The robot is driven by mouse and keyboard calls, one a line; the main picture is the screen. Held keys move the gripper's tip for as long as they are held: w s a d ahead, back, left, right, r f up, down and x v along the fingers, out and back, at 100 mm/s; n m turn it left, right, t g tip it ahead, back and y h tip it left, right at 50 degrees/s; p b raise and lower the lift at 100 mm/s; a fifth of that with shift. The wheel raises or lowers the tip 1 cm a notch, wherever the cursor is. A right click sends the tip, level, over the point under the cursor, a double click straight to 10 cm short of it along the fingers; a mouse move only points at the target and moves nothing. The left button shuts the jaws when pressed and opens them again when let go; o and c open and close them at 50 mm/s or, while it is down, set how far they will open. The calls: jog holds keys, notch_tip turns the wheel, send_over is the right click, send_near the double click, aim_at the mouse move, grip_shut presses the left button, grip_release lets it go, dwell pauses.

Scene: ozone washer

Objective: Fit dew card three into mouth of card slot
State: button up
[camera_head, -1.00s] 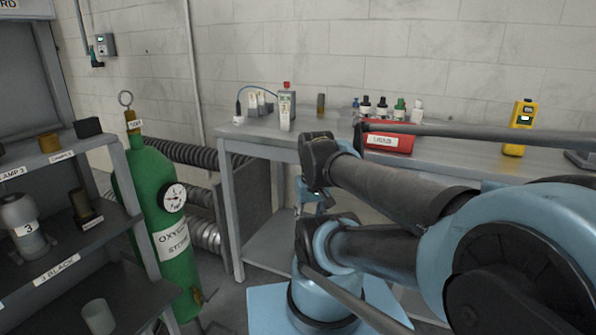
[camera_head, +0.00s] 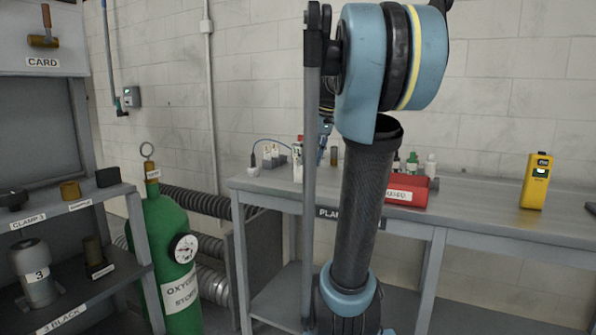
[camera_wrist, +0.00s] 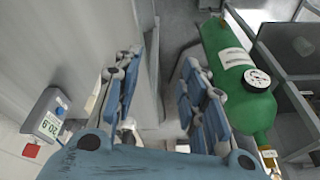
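My gripper (camera_wrist: 158,72) shows in the wrist view with its two blue fingers spread apart and no object clearly between them. In the head view a small blue part of it (camera_head: 322,143) shows behind my arm, over the bench's left part. Several pale cards (camera_head: 270,154) stand in a small grey holder on the bench; their numbers are too small to read, so I cannot tell which is dew card three. An upright pale device (camera_head: 298,158) stands beside them, partly hidden by my arm. I cannot make out the card slot's mouth.
The grey bench (camera_head: 470,205) also carries a red box (camera_head: 408,190), small bottles (camera_head: 412,162) and a yellow meter (camera_head: 537,181). A green oxygen cylinder (camera_head: 168,235) stands left of it, near a dark shelf (camera_head: 105,278). The bench between red box and meter is mostly clear.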

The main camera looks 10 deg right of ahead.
jog(key=w+d+r+n+y, duration=0.1)
jog(key=w+d+r+n, duration=0.25)
jog(key=w+r, duration=0.75)
send_near(298, 170)
jog(key=w+f, duration=0.1)
jog(key=f, duration=0.1)
jog(key=shift+a+x, duration=0.25)
jog(key=shift+x, duration=1.15)
jog(key=shift+a+x, duration=0.3)
jog(key=shift+x, duration=1.1)
jog(key=shift+w+r, duration=0.15)
jog(key=shift+r, duration=0.05)
grip_shut()
